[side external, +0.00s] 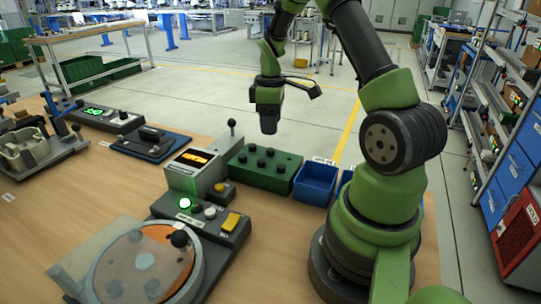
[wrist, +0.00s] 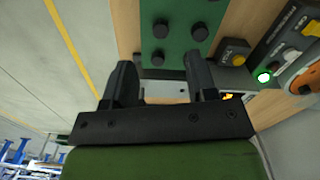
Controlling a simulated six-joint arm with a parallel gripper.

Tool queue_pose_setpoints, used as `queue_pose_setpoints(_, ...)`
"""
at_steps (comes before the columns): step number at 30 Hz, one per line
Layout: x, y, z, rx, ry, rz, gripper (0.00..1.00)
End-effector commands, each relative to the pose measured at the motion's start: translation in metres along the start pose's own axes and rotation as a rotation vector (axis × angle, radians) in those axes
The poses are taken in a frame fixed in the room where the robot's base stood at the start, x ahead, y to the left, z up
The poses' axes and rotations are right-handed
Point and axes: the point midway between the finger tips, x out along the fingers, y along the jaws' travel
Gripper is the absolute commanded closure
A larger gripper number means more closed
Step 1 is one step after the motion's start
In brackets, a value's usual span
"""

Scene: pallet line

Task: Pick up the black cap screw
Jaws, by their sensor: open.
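Several black cap screws stand in a green block (side external: 262,180) on the table, one of them at the left (side external: 242,158). In the wrist view the green block (wrist: 178,45) shows from above, with a near black cap screw (wrist: 157,58) and others around it. My gripper (side external: 268,128) hangs above and behind the block, apart from it. In the wrist view my gripper (wrist: 161,66) is open, with its two dark fingers spread and no object seen between them. Which screw is meant cannot be told.
A blue bin (side external: 316,184) stands right of the green block. A grey box with a lit display (side external: 194,160) and an upright lever (side external: 232,128) stand close on its left. A button panel (side external: 203,215) and a round fixture (side external: 145,268) are nearer the camera.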

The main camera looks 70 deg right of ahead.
Motion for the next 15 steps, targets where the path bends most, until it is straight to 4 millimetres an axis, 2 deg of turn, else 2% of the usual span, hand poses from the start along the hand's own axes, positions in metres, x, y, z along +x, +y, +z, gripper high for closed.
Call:
queue_pose_setpoints(3,0.017,-0.001,0.000,0.002,-0.002,-0.004,0.48)
queue_pose_setpoints(8,0.029,-0.001,0.000,0.001,-0.001,-0.002,0.48)
queue_pose_setpoints(15,0.065,-0.001,0.000,0.001,-0.001,-0.003,0.48)
